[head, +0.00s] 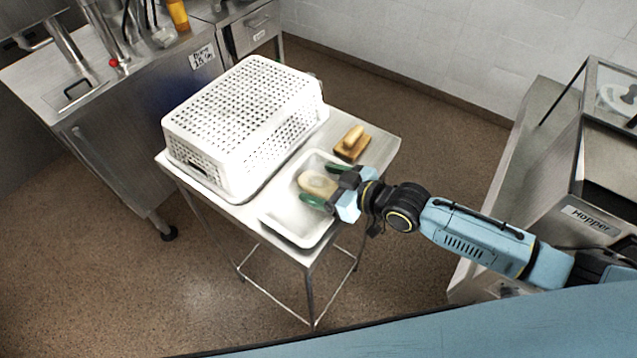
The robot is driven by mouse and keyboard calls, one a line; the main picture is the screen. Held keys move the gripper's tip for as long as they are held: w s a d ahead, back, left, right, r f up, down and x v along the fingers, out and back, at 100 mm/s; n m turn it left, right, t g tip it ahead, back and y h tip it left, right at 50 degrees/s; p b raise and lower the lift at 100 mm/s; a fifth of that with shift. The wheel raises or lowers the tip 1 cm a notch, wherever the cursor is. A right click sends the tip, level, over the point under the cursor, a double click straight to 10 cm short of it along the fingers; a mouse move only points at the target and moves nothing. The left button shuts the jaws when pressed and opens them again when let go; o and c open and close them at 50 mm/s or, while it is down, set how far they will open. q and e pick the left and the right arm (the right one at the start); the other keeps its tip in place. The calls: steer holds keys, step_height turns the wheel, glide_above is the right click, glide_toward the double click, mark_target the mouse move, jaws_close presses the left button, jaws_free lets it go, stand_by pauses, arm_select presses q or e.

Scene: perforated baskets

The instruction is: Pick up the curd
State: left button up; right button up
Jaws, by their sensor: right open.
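The curd looks like a pale tan, rounded lump (316,183) lying in a shallow white tray (283,228) on a small metal table. My right gripper (322,186) reaches in from the right over the tray. Its green fingers are open, one at the far side and one at the near side of the lump. I cannot tell whether the fingers touch it. The lump's right end is partly hidden by the gripper. My left gripper is not in view.
An upturned white perforated basket (240,125) fills the table's left part, close to the tray. A brown wooden-looking brush or block (352,143) lies behind the gripper. A steel hopper unit (590,215) stands at the right, under my arm's side.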

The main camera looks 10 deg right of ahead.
steer(key=c, duration=1.1)
steer(key=shift+c, duration=0.4)
steer(key=shift+r, duration=0.1)
